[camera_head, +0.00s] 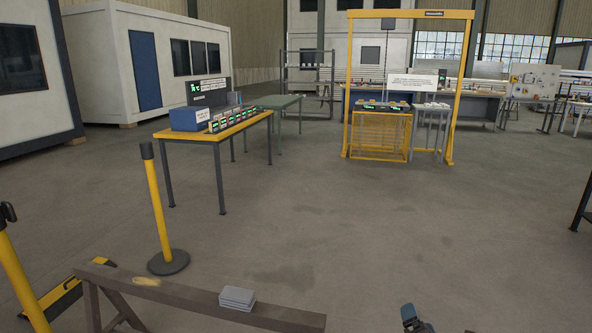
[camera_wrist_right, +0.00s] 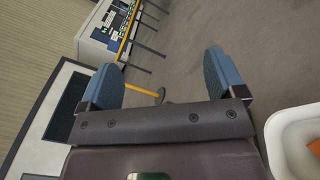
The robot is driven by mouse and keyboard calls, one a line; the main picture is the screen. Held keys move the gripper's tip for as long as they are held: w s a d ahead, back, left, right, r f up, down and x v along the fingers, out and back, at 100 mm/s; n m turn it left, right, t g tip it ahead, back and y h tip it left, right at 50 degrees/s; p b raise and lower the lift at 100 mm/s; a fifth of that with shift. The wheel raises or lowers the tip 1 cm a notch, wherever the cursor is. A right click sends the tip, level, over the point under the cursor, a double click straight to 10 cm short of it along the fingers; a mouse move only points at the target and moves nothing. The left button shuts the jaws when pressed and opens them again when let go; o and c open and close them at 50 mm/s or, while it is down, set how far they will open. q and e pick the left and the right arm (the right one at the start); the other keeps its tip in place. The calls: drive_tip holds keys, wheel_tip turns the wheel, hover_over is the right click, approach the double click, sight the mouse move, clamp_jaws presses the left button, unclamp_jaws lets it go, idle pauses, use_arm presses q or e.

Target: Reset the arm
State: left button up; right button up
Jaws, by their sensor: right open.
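My right gripper (camera_head: 415,318) shows at the bottom edge of the head view, right of the centre, with only its blue fingertip part in the picture. In the right wrist view the same gripper (camera_wrist_right: 165,82) has its two blue fingers wide apart, with nothing between them but the floor and a yellow post further off. It is open and empty. My left gripper is in neither view.
A brown wooden beam (camera_head: 190,297) with a grey stack (camera_head: 238,298) on it crosses the lower left. A yellow post (camera_head: 157,205) stands behind it. A yellow-topped table (camera_head: 215,134) and a yellow frame (camera_head: 349,90) stand further back. The middle floor is clear.

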drive_tip(key=s+a+f+m+g+y, duration=0.1)
drive_tip(key=s+a+m+g+y, duration=0.1)
drive_tip(key=s+a+m, duration=0.45)
drive_tip(key=s+a+f+m+g+y, duration=0.2)
drive_tip(key=s+a+m+g, duration=0.1)
drive_tip(key=s+m, duration=0.7)
drive_tip(key=s+d+f+m+g+h, duration=0.1)
drive_tip(key=s+d+f+m, duration=0.1)
drive_tip(key=s, duration=0.8)
drive_tip(key=s+d+f+m+g+h, duration=0.1)
drive_tip(key=s+m, duration=0.4)
drive_tip(key=s, duration=0.5)
drive_tip(key=d+f, duration=0.1)
drive_tip(key=d, duration=0.1)
drive_tip(key=shift+d+b, duration=0.3)
drive_tip(key=shift+b, duration=0.1)
